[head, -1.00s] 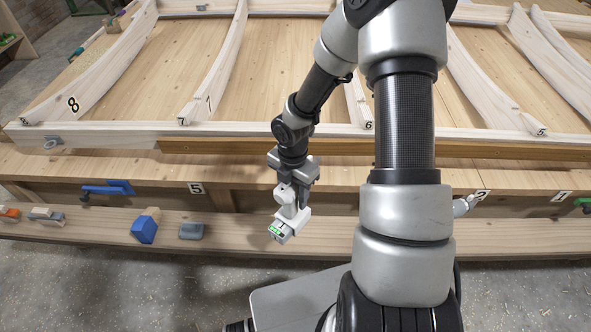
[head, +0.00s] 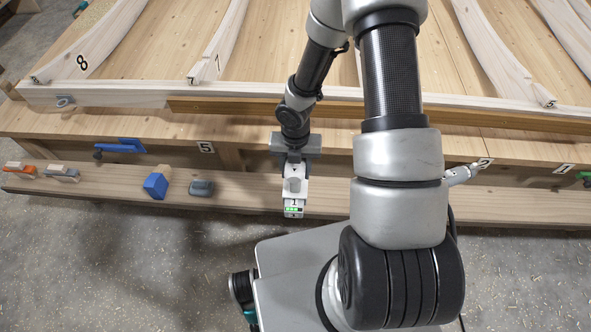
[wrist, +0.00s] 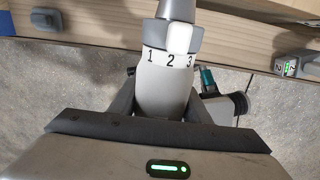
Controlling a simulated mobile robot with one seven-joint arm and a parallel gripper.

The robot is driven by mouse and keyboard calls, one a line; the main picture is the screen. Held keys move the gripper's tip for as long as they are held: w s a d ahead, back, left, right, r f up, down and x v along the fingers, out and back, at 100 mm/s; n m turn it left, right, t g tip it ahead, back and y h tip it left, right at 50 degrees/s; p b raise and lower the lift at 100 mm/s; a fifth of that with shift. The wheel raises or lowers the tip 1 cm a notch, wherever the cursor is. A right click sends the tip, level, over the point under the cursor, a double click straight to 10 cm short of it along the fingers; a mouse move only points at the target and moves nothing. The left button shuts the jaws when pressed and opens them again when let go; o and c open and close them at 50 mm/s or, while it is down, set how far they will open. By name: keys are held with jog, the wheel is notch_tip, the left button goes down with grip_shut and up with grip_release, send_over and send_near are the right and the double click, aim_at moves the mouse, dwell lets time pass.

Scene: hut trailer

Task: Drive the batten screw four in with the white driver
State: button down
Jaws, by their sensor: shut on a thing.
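My gripper (head: 296,158) is shut on the white driver (head: 294,188), which hangs below it in front of the bench's lower plank. The driver has a white body and a green-lit block at its lower end. In the wrist view the driver (wrist: 165,88) stands between my fingers, with the numbers 1, 2 and 3 on its collar and a white button. No screw can be made out. The label 5 (head: 205,147) is on the bench front left of my gripper. The label 4 is not visible, and my arm covers part of the bench front.
A blue-handled clamp (head: 122,146), a blue block (head: 156,185), a grey block (head: 201,188) and orange and grey tools (head: 62,173) line the left of the bench. Curved numbered timbers (head: 215,45) lie on top. A white tool (head: 462,174) is near label 2.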

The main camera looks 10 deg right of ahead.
jog(key=shift+w+d+p, duration=0.25)
jog(key=shift+w+p, duration=0.2)
jog(key=shift+w, duration=0.35)
jog(key=shift+w+d+p, duration=0.25)
jog(key=shift+w+p, duration=0.25)
jog(key=shift+w, duration=0.25)
jog(key=shift+w+d+p, duration=0.25)
jog(key=shift+w+p, duration=0.2)
jog(key=shift+w, duration=0.35)
jog(key=shift+w+d, duration=0.1)
jog(key=shift+w, duration=0.25)
jog(key=shift+w+d+p, duration=0.1)
jog(key=shift+w+p, duration=0.15)
jog(key=shift+p, duration=0.1)
jog(key=shift+w+d+r, duration=0.1)
jog(key=shift+w+d, duration=0.15)
jog(key=shift+w, duration=0.7)
dwell(0.8)
